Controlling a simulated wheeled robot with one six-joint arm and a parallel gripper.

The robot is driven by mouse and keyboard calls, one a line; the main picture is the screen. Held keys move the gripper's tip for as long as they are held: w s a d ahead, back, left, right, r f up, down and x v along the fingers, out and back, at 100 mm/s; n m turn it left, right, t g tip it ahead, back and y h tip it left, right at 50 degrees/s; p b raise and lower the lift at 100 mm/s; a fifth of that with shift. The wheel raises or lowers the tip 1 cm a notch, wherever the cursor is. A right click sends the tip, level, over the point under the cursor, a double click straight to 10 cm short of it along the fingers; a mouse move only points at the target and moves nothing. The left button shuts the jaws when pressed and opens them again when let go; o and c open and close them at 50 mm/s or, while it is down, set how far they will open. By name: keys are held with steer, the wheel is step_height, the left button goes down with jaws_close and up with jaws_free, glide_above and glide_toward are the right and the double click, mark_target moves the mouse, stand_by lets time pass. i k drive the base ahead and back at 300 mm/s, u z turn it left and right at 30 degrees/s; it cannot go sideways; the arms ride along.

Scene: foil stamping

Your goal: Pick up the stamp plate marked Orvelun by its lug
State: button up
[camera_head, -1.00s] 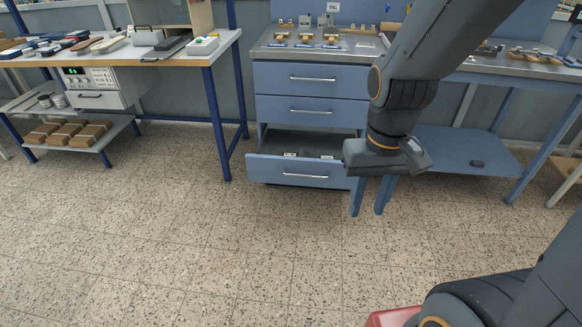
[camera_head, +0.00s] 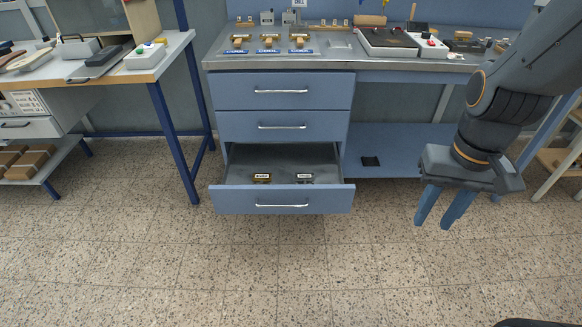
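The bottom drawer (camera_head: 282,200) of the blue cabinet is pulled open. Two small plates with lugs stand in it: a brass-toned one on the left (camera_head: 262,179) and a greyer one on the right (camera_head: 304,178). Each bears a pale label that is too small to read, so I cannot tell which is marked Orvelun. My gripper (camera_head: 436,221) points down to the right of the drawer, well apart from it. Its two blue fingers are apart with nothing between them.
The two upper drawers (camera_head: 281,91) are shut. Several wooden-handled pieces stand on the cabinet top (camera_head: 335,52). A table (camera_head: 140,76) stands at left. The floor in front is clear.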

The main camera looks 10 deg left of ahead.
mark_target(261, 177)
steer(key=z, duration=0.1)
steer(key=i, duration=0.65)
steer(key=u, duration=0.65)
steer(key=i, duration=0.6)
steer(key=u, duration=0.5)
